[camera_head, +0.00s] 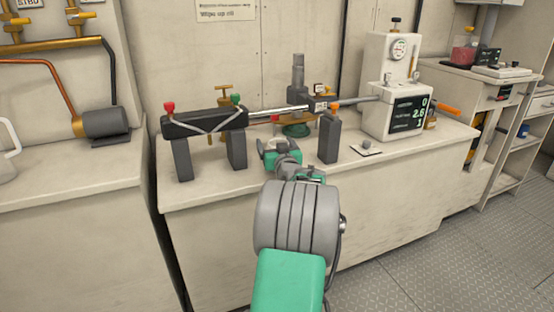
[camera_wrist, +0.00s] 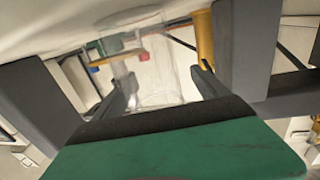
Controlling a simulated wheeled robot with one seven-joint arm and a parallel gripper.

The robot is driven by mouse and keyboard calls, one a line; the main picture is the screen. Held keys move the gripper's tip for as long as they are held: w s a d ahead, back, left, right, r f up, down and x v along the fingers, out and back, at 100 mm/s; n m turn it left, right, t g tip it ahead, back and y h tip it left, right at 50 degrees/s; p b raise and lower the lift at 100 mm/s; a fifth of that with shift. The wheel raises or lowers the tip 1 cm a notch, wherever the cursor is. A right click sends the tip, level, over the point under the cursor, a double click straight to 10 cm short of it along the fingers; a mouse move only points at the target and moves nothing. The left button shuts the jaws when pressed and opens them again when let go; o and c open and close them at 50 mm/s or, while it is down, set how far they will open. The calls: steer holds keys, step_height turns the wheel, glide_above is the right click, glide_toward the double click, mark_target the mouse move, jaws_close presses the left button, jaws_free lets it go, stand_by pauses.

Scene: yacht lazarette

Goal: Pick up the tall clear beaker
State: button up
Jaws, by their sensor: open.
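The tall clear beaker (camera_wrist: 160,78) shows in the wrist view as a see-through cylinder, between and beyond the fingers of my gripper (camera_wrist: 166,88). My gripper is open, with one dark finger on each side of the beaker. I cannot tell whether either finger touches it. In the head view my gripper (camera_head: 282,152) is low over the front of the bench, in front of a dark horizontal apparatus. I cannot make out the beaker in the head view; my arm and gripper cover that area.
A grey post (camera_head: 329,138) is just to the right. A white gauge unit with a display (camera_head: 408,115) stands further right. The bench front (camera_head: 215,188) is clear.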

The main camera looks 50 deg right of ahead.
steer(key=shift+w+d, duration=0.15)
steer(key=c, duration=1.5)
